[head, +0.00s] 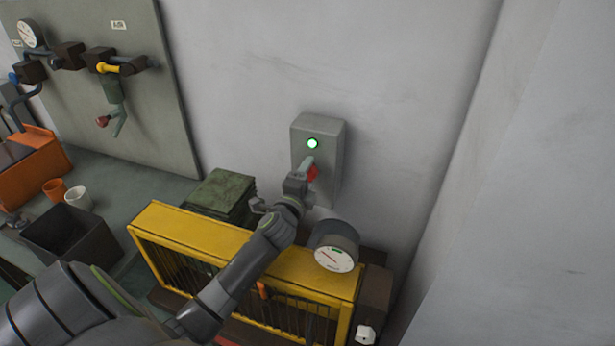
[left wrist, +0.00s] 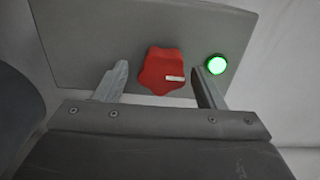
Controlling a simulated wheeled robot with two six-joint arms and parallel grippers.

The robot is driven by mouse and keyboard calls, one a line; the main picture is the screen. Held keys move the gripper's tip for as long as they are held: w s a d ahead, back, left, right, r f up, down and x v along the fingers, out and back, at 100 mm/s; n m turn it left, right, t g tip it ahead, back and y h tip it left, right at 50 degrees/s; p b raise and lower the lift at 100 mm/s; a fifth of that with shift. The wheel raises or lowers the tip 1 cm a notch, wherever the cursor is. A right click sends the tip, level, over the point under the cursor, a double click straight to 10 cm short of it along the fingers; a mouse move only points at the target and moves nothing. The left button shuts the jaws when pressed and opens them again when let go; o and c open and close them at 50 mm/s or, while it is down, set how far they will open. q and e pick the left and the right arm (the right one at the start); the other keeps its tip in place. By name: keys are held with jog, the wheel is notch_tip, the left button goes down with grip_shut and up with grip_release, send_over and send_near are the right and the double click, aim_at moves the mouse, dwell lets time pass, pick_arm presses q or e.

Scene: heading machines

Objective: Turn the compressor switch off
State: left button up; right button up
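The compressor switch is a red star-shaped knob (left wrist: 161,70) with a white mark, on a grey wall box (head: 330,132). In the head view the knob (head: 312,173) is partly hidden behind my left gripper. A round lamp (head: 312,143) above the knob glows green; it also shows in the left wrist view (left wrist: 216,64). My left gripper (head: 308,165) is at the box front. In the left wrist view its two fingers stand apart on either side of the knob, with gaps visible between them and it. My right gripper is not in view.
A yellow-framed compressor guard (head: 190,228) stands below the box, with a round gauge (head: 335,259) on its right part. A green box (head: 220,194) sits behind it. A panel with valves (head: 120,90), a dark bin (head: 72,240) and cups are at left. A wall closes the right side.

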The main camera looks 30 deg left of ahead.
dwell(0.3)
pick_arm(q)
jog(key=b+v, duration=0.3)
jog(key=v, duration=1.4)
jog(key=shift+s+b, duration=0.2)
jog(key=shift+b, duration=0.2)
